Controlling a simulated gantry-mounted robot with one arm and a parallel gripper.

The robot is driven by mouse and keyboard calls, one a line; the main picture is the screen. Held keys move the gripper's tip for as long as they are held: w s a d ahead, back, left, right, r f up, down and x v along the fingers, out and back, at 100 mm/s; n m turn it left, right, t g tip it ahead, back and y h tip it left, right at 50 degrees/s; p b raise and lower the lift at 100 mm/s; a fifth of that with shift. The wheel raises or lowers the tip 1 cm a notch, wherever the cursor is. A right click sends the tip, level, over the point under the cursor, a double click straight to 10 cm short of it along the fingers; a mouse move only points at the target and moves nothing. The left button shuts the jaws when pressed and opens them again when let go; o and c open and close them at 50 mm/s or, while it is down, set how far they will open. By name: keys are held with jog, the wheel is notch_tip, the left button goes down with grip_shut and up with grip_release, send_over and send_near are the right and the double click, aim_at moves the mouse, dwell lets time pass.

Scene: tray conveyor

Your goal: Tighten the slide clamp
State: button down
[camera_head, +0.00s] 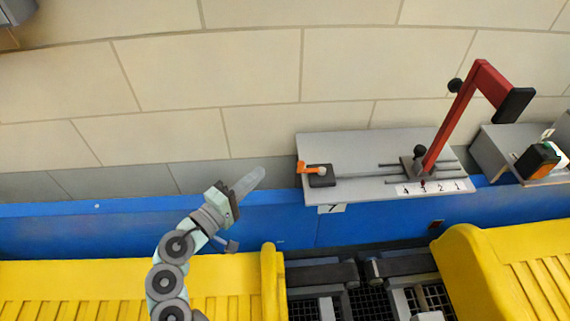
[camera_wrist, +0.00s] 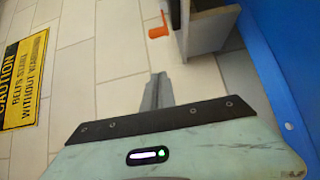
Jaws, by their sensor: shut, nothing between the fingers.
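The slide clamp has a grey base plate (camera_head: 365,150) on the blue beam. An orange lever (camera_head: 306,169) sits on a dark block at the plate's left end. A red arm (camera_head: 455,118) with black knobs rises from a carriage on the rails, near the 3 of a scale (camera_head: 430,187) marked 4 to 1. My gripper (camera_head: 256,178) is left of the plate, apart from the lever, with its fingers shut and empty. In the wrist view my fingers (camera_wrist: 155,92) point toward the orange lever (camera_wrist: 158,28), which sticks out beside the plate's end (camera_wrist: 187,35).
A box with a green and orange switch (camera_head: 540,160) stands right of the clamp. Yellow covers (camera_head: 510,265) and dark conveyor gear lie in front. A tiled surface lies behind the blue beam (camera_head: 120,225). A yellow caution sign (camera_wrist: 22,80) shows at left in the wrist view.

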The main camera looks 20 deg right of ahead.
jog(key=p+x, duration=0.2)
jog(key=x, duration=0.8)
jog(key=shift+s+d+p, duration=0.2)
jog(key=shift+s+p, duration=0.2)
jog(key=shift+s, duration=0.6)
jog(key=shift+s+d+p, duration=0.15)
jog(key=shift+s+p, duration=0.2)
jog(key=shift+s, duration=0.6)
jog(key=shift+a, duration=0.15)
